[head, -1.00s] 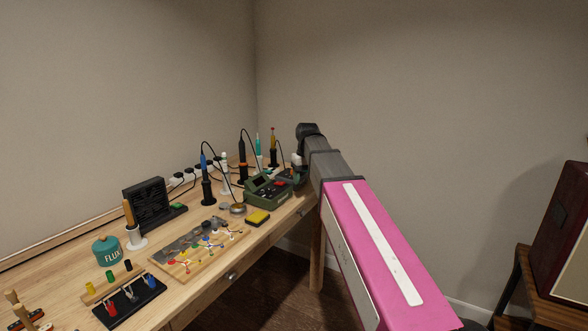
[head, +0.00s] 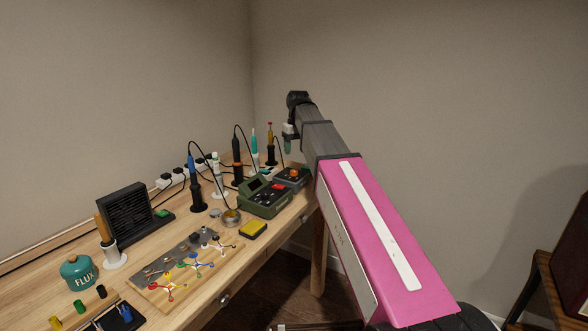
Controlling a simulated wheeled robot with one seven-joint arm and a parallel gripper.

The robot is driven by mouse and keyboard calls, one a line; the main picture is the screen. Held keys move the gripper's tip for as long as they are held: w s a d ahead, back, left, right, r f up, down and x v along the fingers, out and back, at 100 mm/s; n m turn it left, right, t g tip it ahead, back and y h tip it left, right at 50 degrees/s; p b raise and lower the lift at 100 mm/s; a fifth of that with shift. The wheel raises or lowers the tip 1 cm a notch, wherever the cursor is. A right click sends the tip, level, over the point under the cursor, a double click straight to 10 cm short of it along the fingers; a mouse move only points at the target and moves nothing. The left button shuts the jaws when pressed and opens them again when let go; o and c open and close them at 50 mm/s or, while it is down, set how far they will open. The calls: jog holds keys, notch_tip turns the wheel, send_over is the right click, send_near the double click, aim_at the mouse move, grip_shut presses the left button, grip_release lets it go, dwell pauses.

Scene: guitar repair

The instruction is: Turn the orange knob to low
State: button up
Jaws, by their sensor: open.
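The orange knob (head: 293,172) sits on top of a small dark grey unit (head: 300,184) near the bench's right end. It is too small to read its setting. My gripper (head: 288,147) hangs from the end of my arm, above and just behind the unit in the picture, apart from the knob. It is open, with nothing seen in it; its fingers are small and partly hidden by my arm. A green station (head: 258,203) with a red knob or button stands just left of the grey unit.
Soldering irons in stands, such as the blue one (head: 193,172), and their cables rise behind the stations. A yellow sponge (head: 253,230) and a board of coloured parts (head: 183,282) lie in front. A black fan (head: 126,213) stands left. Open floor lies right of the bench.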

aim_at(294, 171)
jog(key=f, duration=0.8)
jog(key=shift+s+a+f, duration=0.1)
jog(key=shift+a+f, duration=0.15)
jog(key=shift+f, duration=0.1)
jog(key=c, duration=0.9)
